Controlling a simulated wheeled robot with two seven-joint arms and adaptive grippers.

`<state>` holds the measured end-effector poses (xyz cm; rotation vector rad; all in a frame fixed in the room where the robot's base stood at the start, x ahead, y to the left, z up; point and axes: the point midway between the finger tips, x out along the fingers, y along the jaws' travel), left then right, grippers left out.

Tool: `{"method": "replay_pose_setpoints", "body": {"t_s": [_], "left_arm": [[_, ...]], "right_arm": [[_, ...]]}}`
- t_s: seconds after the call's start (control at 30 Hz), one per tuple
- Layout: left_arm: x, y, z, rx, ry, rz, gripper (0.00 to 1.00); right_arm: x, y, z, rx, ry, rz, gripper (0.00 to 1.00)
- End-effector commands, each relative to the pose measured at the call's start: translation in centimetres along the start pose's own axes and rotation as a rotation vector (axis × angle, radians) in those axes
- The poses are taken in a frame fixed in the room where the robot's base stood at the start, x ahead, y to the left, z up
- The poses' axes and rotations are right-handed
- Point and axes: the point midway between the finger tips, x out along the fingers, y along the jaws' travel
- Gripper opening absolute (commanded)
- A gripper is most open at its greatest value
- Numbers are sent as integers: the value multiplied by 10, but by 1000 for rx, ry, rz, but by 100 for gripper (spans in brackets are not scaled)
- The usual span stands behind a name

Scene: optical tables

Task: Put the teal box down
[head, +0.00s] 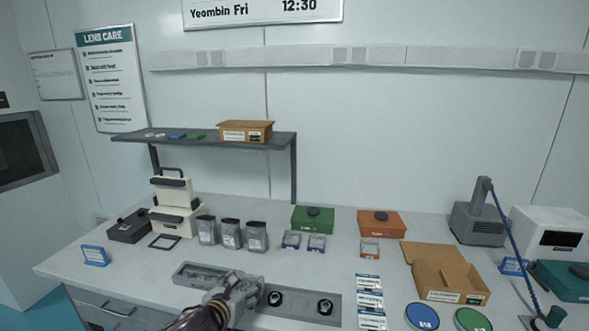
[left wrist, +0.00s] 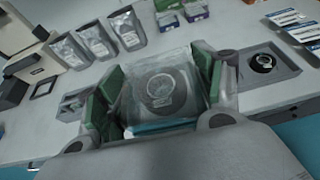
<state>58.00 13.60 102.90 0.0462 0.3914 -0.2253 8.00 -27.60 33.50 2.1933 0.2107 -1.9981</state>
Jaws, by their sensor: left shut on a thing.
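My left gripper (head: 236,291) is low over the bench's front, by a long grey tray (head: 190,283). In the left wrist view its green-padded fingers (left wrist: 160,86) are shut on the sides of a small clear box with a teal edge (left wrist: 165,128). A round ring shows in or through the clear box. I cannot tell whether the box touches the tray. In the head view my gripper largely hides it. The tray's right part has two dark round pieces, one (head: 275,298) close to the gripper and one (head: 325,307) farther right. My right gripper is out of view.
Several grey pouches (head: 231,233) stand behind the tray. A green box (head: 313,219) and an orange box (head: 382,223) have small clear boxes before them. An open cardboard box (head: 450,280) and a larger teal box (head: 567,281) are right.

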Motion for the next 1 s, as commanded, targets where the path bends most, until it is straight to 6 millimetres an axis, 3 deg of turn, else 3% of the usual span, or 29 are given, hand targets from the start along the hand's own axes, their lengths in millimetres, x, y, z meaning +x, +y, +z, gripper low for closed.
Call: {"method": "replay_pose_setpoints", "body": {"t_s": [0.37, 0.7, 1.0], "left_arm": [[-1, 27, 25, -27, -2, 64, 43], [-4, 45, 19, -48, 0, 112, 43], [-6, 57, 1, -62, 2, 142, 43]], "right_arm": [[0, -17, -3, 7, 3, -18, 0], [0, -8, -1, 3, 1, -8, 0], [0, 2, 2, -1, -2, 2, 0]]}}
